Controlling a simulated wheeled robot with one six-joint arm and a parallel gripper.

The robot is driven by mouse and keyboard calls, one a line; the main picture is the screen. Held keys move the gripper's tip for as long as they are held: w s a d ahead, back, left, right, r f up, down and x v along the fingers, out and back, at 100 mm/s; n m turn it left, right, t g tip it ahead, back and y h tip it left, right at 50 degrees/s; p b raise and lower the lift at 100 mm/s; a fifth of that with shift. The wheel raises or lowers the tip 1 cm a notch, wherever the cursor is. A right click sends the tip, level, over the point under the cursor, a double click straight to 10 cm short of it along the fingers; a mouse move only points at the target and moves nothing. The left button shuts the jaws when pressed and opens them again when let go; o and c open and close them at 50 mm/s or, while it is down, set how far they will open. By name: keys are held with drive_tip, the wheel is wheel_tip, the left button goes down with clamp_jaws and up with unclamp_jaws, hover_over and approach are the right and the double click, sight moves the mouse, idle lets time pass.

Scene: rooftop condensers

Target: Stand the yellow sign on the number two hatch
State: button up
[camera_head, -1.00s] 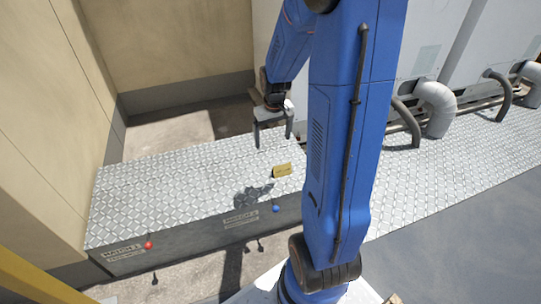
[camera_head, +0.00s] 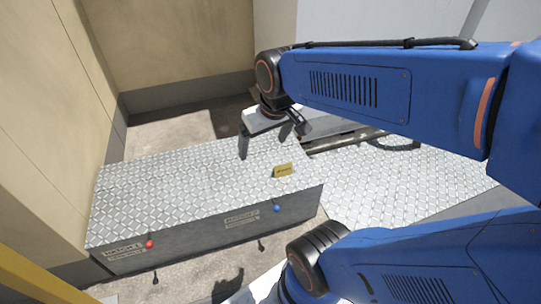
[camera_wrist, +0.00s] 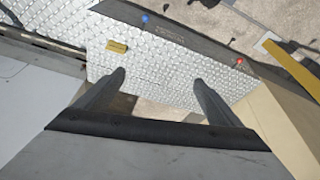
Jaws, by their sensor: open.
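The small yellow sign (camera_head: 284,170) with dark marks is on the diamond-plate top of a long low box (camera_head: 180,185), near its right end. The number two hatch label (camera_head: 242,217) is on the box front, beside a blue knob (camera_head: 277,208). The number one label (camera_head: 124,249) is further left, by a red knob (camera_head: 149,244). My gripper (camera_head: 272,139) is open and empty, behind the sign and apart from it; its fingers also show in the wrist view (camera_wrist: 160,77).
Beige walls (camera_head: 55,110) stand left of and behind the box. A yellow rail (camera_head: 38,278) crosses the lower left corner. A plated walkway (camera_head: 370,180) and pipes (camera_head: 345,140) lie to the right. The box top left of the sign is clear.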

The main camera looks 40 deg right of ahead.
drive_tip(key=s+a+r+t, duration=0.1)
drive_tip(key=s+a, duration=0.1)
drive_tip(key=s, duration=0.4)
drive_tip(key=shift+s+a+r+n, duration=0.2)
drive_tip(key=shift+r+n, duration=0.05)
drive_tip(key=shift+n, duration=0.05)
idle(1.0)
